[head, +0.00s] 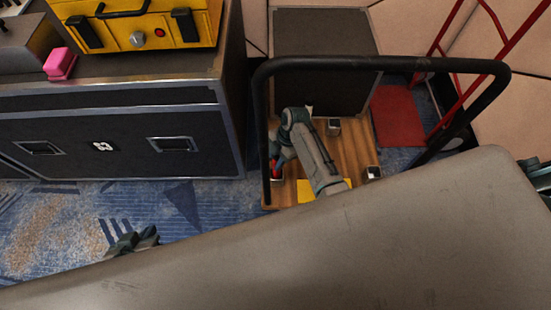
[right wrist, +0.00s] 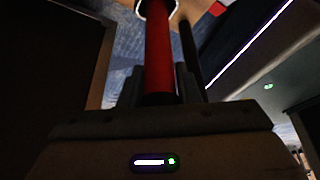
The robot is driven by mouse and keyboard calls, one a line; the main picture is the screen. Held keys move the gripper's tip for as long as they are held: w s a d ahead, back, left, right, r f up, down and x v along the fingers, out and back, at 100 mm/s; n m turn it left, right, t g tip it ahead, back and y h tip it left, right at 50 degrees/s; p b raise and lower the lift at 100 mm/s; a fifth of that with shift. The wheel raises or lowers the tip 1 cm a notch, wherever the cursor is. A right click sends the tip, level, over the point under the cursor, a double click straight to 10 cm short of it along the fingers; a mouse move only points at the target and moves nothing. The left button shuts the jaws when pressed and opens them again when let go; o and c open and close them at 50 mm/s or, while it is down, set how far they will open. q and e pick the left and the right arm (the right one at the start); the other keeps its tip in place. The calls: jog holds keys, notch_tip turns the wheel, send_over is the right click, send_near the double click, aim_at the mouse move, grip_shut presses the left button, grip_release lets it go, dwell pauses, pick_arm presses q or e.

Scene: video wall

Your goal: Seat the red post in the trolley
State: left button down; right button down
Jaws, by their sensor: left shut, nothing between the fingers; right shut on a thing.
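The trolley has a black tubular handle (head: 380,64) and a wooden deck (head: 352,150) with small metal-rimmed sockets (head: 333,126). My right arm reaches over the deck, and its gripper (head: 279,158) is at the deck's left side. The right gripper is shut on the red post (right wrist: 159,55), of which only a little red shows in the head view. In the right wrist view the post runs out between the fingers to a pale ring at the top edge; whether it sits inside that ring I cannot tell. My left gripper (head: 137,241) is shut and empty above the carpet.
A black flight case (head: 120,135) stands left of the trolley, with a yellow case (head: 145,25) and a pink block (head: 60,64) on top. A dark box (head: 325,60) stands at the deck's back. A red hand truck (head: 398,115) is behind right. A grey surface (head: 300,245) hides the foreground.

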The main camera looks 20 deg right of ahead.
jog(key=shift+f, duration=0.5)
dwell(0.8)
jog(key=c, duration=0.5)
grip_release()
